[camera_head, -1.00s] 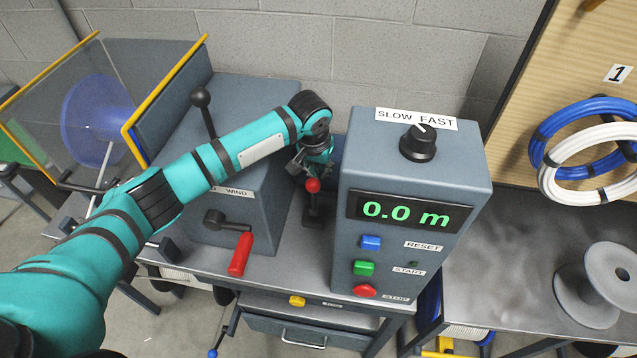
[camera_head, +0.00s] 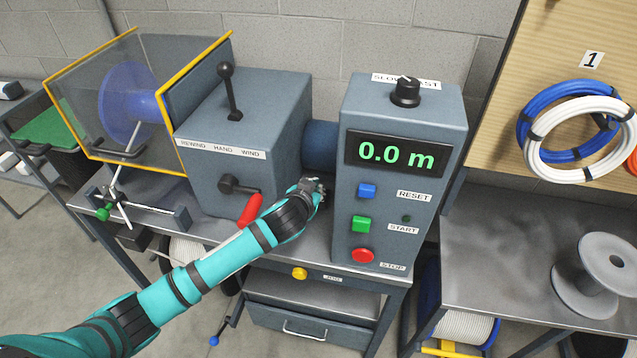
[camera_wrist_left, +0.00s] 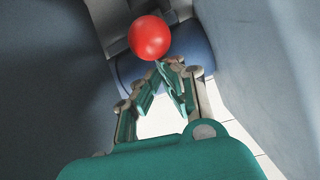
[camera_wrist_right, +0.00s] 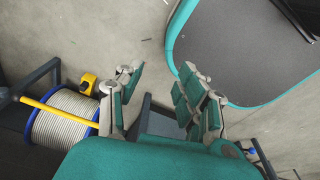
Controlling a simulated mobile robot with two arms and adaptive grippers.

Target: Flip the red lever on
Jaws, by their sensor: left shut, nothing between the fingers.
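The red lever's ball knob (camera_wrist_left: 151,38) shows in the left wrist view, just beyond my left fingertips, in the gap between two grey-blue housings. Its stem is hidden there, and in the head view my left gripper and wrist hide the lever. My left gripper (camera_wrist_left: 160,66) has its fingertips together and empty, close to the knob; I cannot tell whether they touch it. In the head view the left gripper (camera_head: 318,188) is at the gap, left of the control box (camera_head: 350,220). My right gripper (camera_wrist_right: 158,75) is open and empty, away from the lever.
The winder housing (camera_head: 285,110) stands left of the gap, with a black-knobbed lever (camera_head: 228,90) and a red-handled crank (camera_head: 251,208) under my left arm. A blue cylinder (camera_head: 320,145) joins the housings.

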